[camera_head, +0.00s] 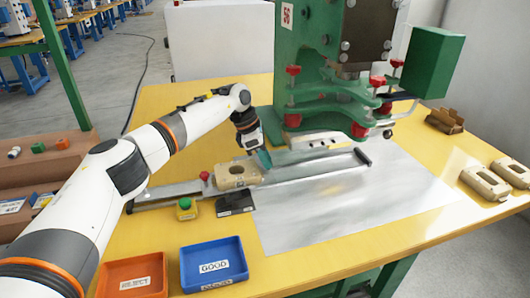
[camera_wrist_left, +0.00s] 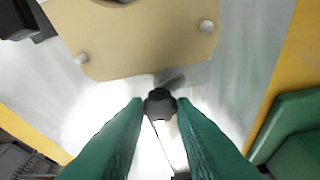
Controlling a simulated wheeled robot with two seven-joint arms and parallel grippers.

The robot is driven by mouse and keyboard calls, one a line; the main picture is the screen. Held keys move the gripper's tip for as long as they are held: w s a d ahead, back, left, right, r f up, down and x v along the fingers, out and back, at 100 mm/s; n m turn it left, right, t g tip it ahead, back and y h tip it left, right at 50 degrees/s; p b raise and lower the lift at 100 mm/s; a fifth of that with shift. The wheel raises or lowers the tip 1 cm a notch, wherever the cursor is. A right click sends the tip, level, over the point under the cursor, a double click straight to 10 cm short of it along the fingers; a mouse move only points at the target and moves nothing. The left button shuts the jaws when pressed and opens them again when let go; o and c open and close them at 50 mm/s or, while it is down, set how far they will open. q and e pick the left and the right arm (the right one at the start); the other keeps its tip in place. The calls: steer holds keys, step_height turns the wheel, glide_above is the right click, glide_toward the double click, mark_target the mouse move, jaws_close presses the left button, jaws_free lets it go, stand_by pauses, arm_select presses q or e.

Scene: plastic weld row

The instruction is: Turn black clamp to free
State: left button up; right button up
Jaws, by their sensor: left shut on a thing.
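My left gripper (camera_head: 263,158) reaches in from the left, its teal fingers pointing down beside the beige plastic part (camera_head: 236,174). In the left wrist view the fingers (camera_wrist_left: 160,115) are shut on the black clamp (camera_wrist_left: 159,103), a small dark knob at their tips. The clamp is at the edge of the beige part (camera_wrist_left: 150,40), which lies on the metal fixture. In the head view I cannot make out the clamp behind the fingers. My right gripper is not in view.
The green welding press (camera_head: 310,50) stands close behind the gripper. An orange bin (camera_head: 133,276) and a blue bin marked GOOD (camera_head: 213,264) are in front. A green button box (camera_head: 186,208) is near. Beige parts (camera_head: 486,185) lie at right; the metal sheet (camera_head: 340,215) is mostly clear.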

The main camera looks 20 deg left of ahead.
arm_select(q)
steer(key=shift+w+r+m, duration=0.1)
steer(key=shift+m, duration=0.4)
steer(key=shift+m+g, duration=0.4)
steer(key=shift+m, duration=0.3)
steer(key=shift+w+m+g, duration=0.1)
steer(key=shift+m+g, duration=0.2)
steer(key=shift+m, duration=0.4)
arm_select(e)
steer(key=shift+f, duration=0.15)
arm_select(q)
steer(key=shift+m, duration=0.3)
steer(key=o, duration=0.7)
